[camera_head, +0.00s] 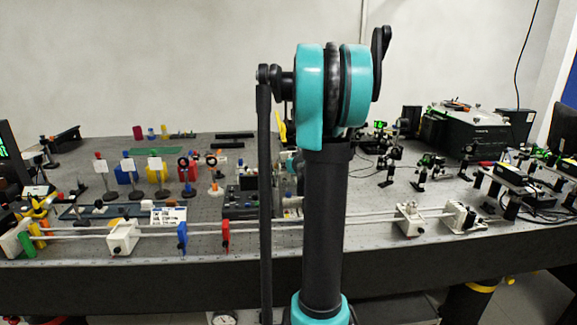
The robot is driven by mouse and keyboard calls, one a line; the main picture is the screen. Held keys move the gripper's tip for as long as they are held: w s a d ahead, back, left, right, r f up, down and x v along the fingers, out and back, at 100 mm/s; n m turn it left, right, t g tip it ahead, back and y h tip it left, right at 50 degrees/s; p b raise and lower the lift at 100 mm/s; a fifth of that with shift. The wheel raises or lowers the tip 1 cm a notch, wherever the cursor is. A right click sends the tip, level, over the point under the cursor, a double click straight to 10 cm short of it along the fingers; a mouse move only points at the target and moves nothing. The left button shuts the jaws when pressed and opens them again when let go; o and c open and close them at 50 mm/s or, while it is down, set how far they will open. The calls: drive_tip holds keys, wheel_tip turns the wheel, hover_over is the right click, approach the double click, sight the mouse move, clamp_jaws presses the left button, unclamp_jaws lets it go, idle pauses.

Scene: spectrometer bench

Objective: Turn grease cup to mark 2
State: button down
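I cannot pick out a grease cup or a mark 2 for certain in the head view. My own arm, with teal joints and dark links, stands upright in the middle and hides part of the bench behind it. My gripper is not in view. A round white dial-like thing (223,318) shows at the bottom edge, below the bench front, cut off by the frame. Its markings are too small to read.
The dark optical bench (120,285) spans the view. Pale rails (345,218) run along its front, with white carriages (123,237), a blue holder (182,238) and a red holder (226,235). A black instrument (470,130) stands back right. Small optics crowd both sides.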

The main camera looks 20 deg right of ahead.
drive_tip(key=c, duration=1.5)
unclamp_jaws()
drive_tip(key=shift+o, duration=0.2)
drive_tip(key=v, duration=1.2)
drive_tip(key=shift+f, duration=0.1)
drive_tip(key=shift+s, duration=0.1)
